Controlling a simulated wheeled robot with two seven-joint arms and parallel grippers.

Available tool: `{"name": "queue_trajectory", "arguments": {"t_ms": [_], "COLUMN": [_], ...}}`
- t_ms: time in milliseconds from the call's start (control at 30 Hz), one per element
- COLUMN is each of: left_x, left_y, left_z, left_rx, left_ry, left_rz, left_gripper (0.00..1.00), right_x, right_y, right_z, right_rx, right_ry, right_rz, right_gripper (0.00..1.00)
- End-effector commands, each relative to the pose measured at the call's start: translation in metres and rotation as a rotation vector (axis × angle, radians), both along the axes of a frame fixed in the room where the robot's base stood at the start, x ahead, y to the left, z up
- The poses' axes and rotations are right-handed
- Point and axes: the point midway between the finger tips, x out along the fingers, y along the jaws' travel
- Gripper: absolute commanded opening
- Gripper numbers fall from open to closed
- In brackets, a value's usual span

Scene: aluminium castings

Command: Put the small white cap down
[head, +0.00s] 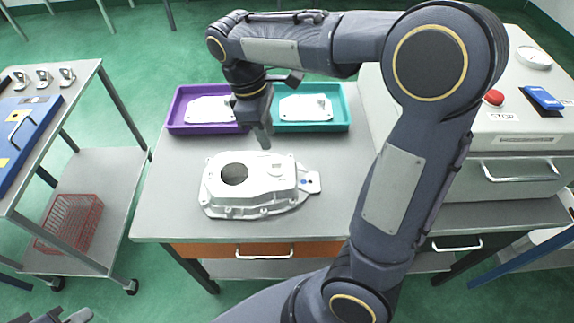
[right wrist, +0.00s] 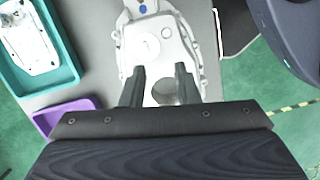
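A white aluminium casting (head: 225,197) with a round dark opening lies on the grey table; it also shows in the right wrist view (right wrist: 205,50). A small pale raised shape (head: 276,170) sits on its top, right of the opening; I cannot tell whether this is the small white cap. My right gripper (head: 264,140) is above the casting's far side, pointing down. In the right wrist view its fingers (right wrist: 159,72) are apart, with nothing visible held between them. My left gripper (head: 75,315) shows only partly at the bottom left edge.
A purple tray (head: 177,108) and a teal tray (head: 342,112), each holding a white part, stand behind the casting. A grey machine with a red stop button (head: 493,97) stands right. A trolley (head: 85,165) stands left. The table's front left is clear.

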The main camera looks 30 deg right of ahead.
Motion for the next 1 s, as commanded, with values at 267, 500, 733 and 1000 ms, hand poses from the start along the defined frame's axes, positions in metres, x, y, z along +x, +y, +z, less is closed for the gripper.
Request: {"name": "queue_trajectory", "arguments": {"t_ms": [267,500,733,1000], "left_x": [0.000,0.000,0.000,0.000], "left_y": [0.000,0.000,0.000,0.000], "left_z": [0.000,0.000,0.000,0.000], "left_rx": [0.000,0.000,0.000,0.000], "left_ry": [0.000,0.000,0.000,0.000], "left_rz": [0.000,0.000,0.000,0.000], "left_gripper": [0.00,0.00,0.00,0.00], "right_x": [-0.104,-0.152,-0.162,-0.162], "right_y": [-0.008,0.010,0.016,0.015], "right_z": [0.004,-0.010,-0.017,-0.017], "right_rx": [0.374,0.553,0.596,0.595], "right_ry": [-0.277,-0.450,-0.497,-0.495], "right_rz": [-0.540,-0.898,-0.999,-0.997], "right_gripper": [0.28,0.28,0.28,0.28]}}
